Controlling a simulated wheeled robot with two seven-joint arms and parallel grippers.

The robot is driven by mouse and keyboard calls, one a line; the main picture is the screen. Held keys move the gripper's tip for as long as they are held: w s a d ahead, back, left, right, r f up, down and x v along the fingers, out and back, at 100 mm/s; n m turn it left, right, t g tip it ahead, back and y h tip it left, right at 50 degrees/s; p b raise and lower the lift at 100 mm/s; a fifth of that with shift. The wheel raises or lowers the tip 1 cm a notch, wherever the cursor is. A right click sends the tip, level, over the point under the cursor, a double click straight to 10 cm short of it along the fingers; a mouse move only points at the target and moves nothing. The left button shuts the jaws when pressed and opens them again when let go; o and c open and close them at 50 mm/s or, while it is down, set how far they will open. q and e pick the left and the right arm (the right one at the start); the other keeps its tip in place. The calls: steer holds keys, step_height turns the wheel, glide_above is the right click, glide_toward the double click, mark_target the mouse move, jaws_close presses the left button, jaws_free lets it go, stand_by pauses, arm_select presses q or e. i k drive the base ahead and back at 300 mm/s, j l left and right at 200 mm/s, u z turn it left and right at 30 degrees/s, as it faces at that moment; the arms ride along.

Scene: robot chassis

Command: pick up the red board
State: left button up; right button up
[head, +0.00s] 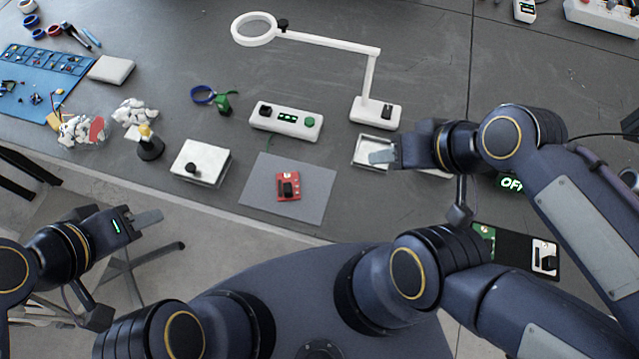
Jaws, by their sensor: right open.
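The red board (280,188) lies on a grey mat (312,205) near the front edge of the table. It carries a black part on its upper face. My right gripper (376,157) is to the right of the red board, over a small white tray (362,141), apart from the board; it is open and holds nothing I can see. My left gripper (152,217) is at the lower left, off the table's front edge and well left of the board. Its fingers overlap in this view, so its opening is unclear.
A white box with a black knob (205,158) stands left of the mat. A white control box (286,121) is behind it. A magnifier lamp (335,45) arches over the back. A green board (484,240) lies at the right, partly hidden by my arm. The back middle is clear.

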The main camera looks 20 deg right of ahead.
mark_target(288, 184)
steer(key=k+l+z, duration=0.1)
steer(key=j+z, duration=0.15)
steer(key=j, duration=0.4)
steer(key=k+j+z, duration=0.1)
steer(key=j, duration=0.45)
steer(key=k+j+z, duration=0.15)
steer(key=j, duration=0.4)
steer(key=j+z, duration=0.15)
steer(key=j, duration=0.45)
steer(key=k+l, duration=0.05)
